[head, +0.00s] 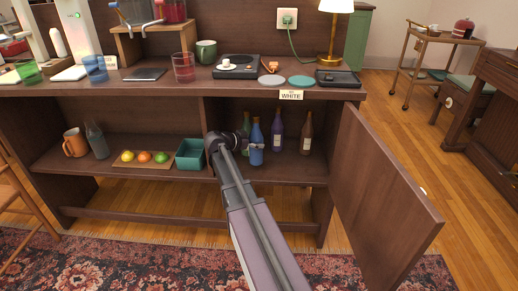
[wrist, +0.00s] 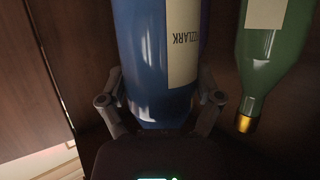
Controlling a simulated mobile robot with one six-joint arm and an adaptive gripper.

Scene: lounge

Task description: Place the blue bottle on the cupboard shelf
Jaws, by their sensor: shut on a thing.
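The blue bottle (head: 257,156) is upright inside the right-hand cupboard compartment, over or on the cupboard shelf (head: 290,171); I cannot tell whether its base touches. My gripper (head: 250,146) reaches in from the front and is shut on the bottle. In the wrist view the blue bottle (wrist: 153,60), with a cream label, fills the space between the fingers (wrist: 160,110). A green bottle (wrist: 268,60) with a gold cap is close beside it there. My arm hides part of the shelf.
A purple bottle (head: 277,131) and a brown bottle (head: 306,133) stand right of the blue one. The cupboard door (head: 385,195) is swung open at right. A teal bin (head: 190,155) stands left of my gripper. Some shelf at the front right is clear.

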